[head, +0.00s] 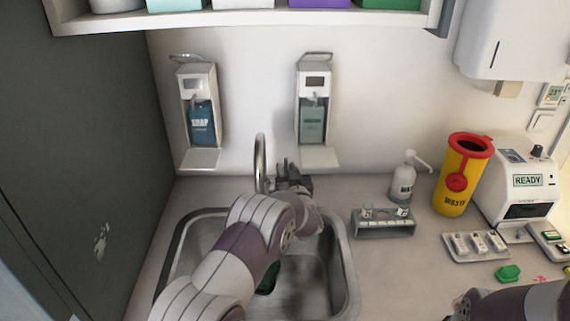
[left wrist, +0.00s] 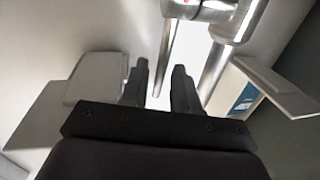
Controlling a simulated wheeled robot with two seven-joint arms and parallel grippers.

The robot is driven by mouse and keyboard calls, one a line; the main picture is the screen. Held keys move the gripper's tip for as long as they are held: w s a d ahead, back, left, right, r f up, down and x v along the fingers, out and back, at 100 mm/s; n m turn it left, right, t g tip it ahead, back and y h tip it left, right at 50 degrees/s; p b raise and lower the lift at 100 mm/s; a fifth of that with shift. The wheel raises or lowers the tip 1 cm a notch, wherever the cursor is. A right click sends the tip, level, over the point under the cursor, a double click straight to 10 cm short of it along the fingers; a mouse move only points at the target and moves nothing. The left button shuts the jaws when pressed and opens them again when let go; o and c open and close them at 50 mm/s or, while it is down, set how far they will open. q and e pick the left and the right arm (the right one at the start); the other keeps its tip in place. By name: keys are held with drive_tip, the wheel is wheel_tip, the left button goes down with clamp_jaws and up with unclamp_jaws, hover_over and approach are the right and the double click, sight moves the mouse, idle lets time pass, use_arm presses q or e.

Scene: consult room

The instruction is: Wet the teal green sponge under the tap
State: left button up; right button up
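A dark green piece, which looks like the teal green sponge (head: 268,279), lies in the sink (head: 345,270), mostly hidden behind my left arm. The tap (head: 260,150) rises behind the sink. My left gripper (head: 297,178) is just right of the tap, above the sink's back edge. In the left wrist view its two dark fingers (left wrist: 160,85) are apart, with a thin metal rod of the tap (left wrist: 170,50) showing in the gap; I cannot tell if they touch it. My right gripper (head: 460,306) shows only partly at the bottom right edge.
Two wall dispensers, one with blue soap (head: 201,120) and one grey-green (head: 312,120), hang behind the sink. On the counter to the right are a tube rack (head: 384,225), a pump bottle (head: 403,182), a yellow waste bin (head: 460,180), a white device (head: 515,185) and a bright green piece (head: 508,273).

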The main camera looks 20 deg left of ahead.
use_arm(q)
drive_tip(key=shift+w+r, duration=0.25)
drive_tip(key=shift+w, duration=0.1)
drive_tip(key=shift+w+a+r, duration=0.1)
drive_tip(key=shift+a, duration=0.1)
drive_tip(key=shift+w+a, duration=0.2)
drive_tip(key=shift+a, duration=0.05)
drive_tip(key=shift+w+a+f, duration=0.1)
drive_tip(key=shift+w+f, duration=0.1)
drive_tip(key=shift+f, duration=0.1)
drive_tip(key=shift+c, duration=0.3)
drive_tip(key=shift+s+r, duration=0.1)
drive_tip(key=shift+r, duration=0.05)
clamp_jaws()
drive_tip(key=b, duration=0.1)
drive_tip(key=f+b, duration=0.1)
drive_tip(key=b, duration=0.1)
drive_tip(key=shift+s+d+t+y, duration=0.2)
drive_tip(key=shift+s+t+y, duration=0.05)
drive_tip(key=shift+t+y, duration=0.05)
drive_tip(key=shift+s+d+r+t+b, duration=0.1)
drive_tip(key=shift+s+r+t+b, duration=0.1)
drive_tip(key=shift+t+b, duration=0.15)
drive_tip(key=shift+r+n, duration=0.3)
drive_tip(key=shift+o, duration=0.3)
unclamp_jaws()
use_arm(e)
wheel_tip(320, 180, down, 3)
drive_tip(key=shift+s+d+f, duration=0.1)
drive_tip(key=shift+s+d, duration=0.05)
